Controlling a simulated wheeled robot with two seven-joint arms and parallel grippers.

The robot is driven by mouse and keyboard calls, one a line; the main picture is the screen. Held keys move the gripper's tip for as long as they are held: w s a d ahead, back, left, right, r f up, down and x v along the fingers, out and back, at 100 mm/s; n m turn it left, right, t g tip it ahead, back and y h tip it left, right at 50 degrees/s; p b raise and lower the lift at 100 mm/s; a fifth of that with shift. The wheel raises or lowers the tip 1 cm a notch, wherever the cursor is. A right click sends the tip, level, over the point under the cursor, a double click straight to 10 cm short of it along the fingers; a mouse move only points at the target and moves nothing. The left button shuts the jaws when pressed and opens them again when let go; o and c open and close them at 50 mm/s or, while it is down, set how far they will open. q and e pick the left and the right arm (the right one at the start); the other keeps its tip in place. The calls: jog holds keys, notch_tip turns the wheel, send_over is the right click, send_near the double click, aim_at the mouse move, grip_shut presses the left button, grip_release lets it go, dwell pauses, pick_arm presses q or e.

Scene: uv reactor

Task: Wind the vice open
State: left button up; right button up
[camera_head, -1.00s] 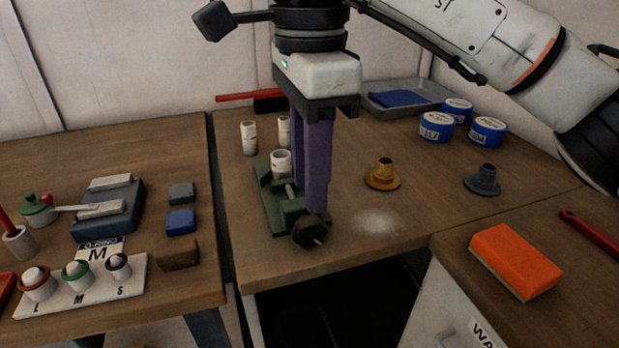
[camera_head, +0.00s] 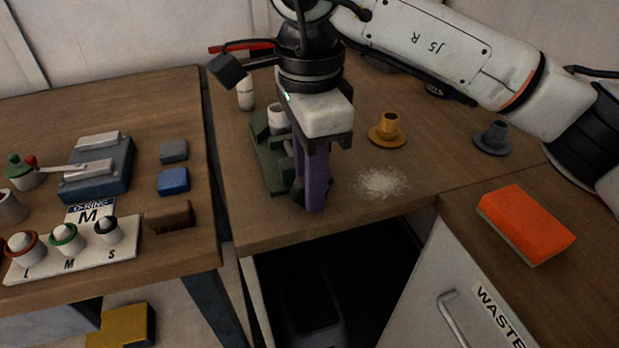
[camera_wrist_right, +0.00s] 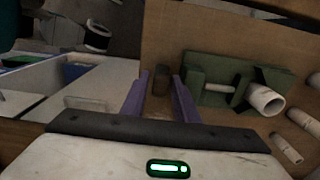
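The green vice (camera_head: 268,165) stands on the middle bench near its front edge, with a white cylinder (camera_head: 278,118) at its jaws. In the right wrist view the vice (camera_wrist_right: 193,72) lies right of the fingers, with its screw and the white cylinder (camera_wrist_right: 265,99) showing. The vice's dark knob (camera_wrist_right: 161,78) shows between the two purple fingertips, with a narrow gap on each side. My right gripper (camera_head: 312,200) points down at the vice's front end, open around the knob; it also shows in the wrist view (camera_wrist_right: 160,82). In the head view the fingers mostly hide the knob. My left gripper is not in view.
A brass flanged piece (camera_head: 388,130) and a grey one (camera_head: 492,138) stand to the right. Pale powder (camera_head: 382,183) lies near the edge. An orange sponge (camera_head: 526,224) is on the right bench. Another white cylinder (camera_head: 245,93) stands behind the vice. Below is an open gap.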

grip_shut()
jog(key=shift+s+a+r+t+h+p, duration=0.15)
jog(key=shift+a+t+h+p, duration=0.15)
jog(key=shift+h+p, duration=0.45)
jog(key=shift+a+t+h, duration=0.1)
jog(key=shift+t+h, duration=0.2)
jog(key=shift+h, duration=0.65)
jog(key=shift+f+h, duration=0.2)
jog(key=shift+h, duration=0.2)
grip_release()
